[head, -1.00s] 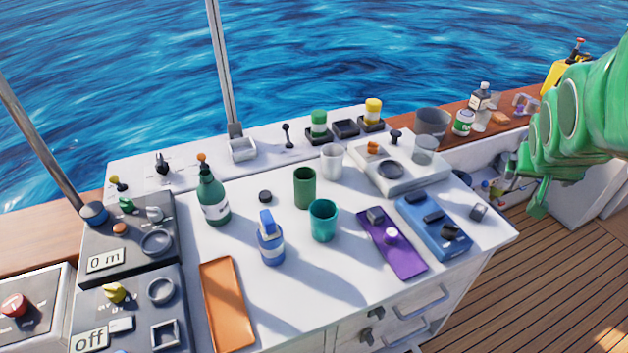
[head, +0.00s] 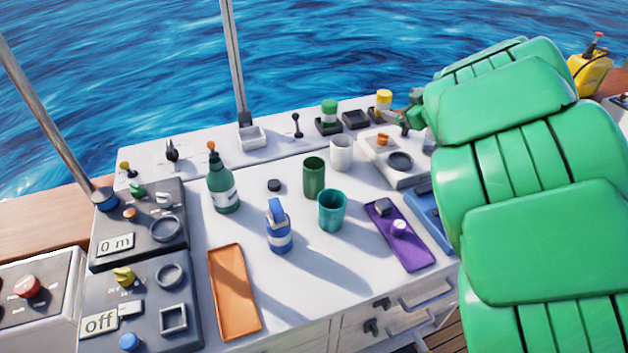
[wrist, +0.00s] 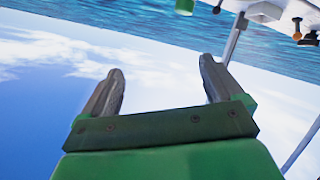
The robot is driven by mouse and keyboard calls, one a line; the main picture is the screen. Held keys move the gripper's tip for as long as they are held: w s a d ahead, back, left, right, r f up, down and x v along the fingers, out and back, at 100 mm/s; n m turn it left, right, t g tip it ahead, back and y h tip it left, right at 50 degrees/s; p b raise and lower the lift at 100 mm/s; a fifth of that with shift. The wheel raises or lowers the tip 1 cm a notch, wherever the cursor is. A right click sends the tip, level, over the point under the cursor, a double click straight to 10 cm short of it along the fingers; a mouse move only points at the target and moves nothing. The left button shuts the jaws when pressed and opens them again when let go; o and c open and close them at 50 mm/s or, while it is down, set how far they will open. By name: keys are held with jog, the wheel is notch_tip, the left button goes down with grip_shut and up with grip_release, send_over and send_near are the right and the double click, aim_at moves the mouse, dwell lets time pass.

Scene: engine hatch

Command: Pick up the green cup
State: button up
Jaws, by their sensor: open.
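A dark green cup (head: 314,177) stands upright on the white counter (head: 300,290) in the head view. A teal cup (head: 332,210) stands just in front and right of it, and a white cup (head: 341,152) stands behind it to the right. My gripper (wrist: 160,72) is open and empty in the wrist view, with sky between its fingers. In the head view my green arm fills the right side, and my gripper is small and partly hidden at its far end, right of the cups and apart from them.
A green bottle (head: 222,189) and a blue spray bottle (head: 278,227) stand left of the cups. An orange tray (head: 234,290) lies at front left and a purple tray (head: 400,236) at right. A small black disc (head: 274,185) lies left of the green cup. My arm hides the counter's right end.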

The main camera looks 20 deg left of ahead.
jog(key=s+a+f+n+g+y, duration=0.2)
jog(key=s+a+f+g, duration=0.25)
jog(key=a+f, duration=0.2)
jog(key=n+g+y, duration=0.2)
jog(key=n+g, duration=0.1)
jog(key=g, duration=0.3)
send_near(307, 165)
jog(key=s+a, duration=0.2)
jog(key=shift+w+x, duration=0.2)
jog(key=shift+x, duration=1.65)
jog(key=shift+w+x, duration=0.2)
jog(key=shift+x, duration=1.6)
jog(key=shift+f, duration=0.1)
jog(key=c, duration=1.2)
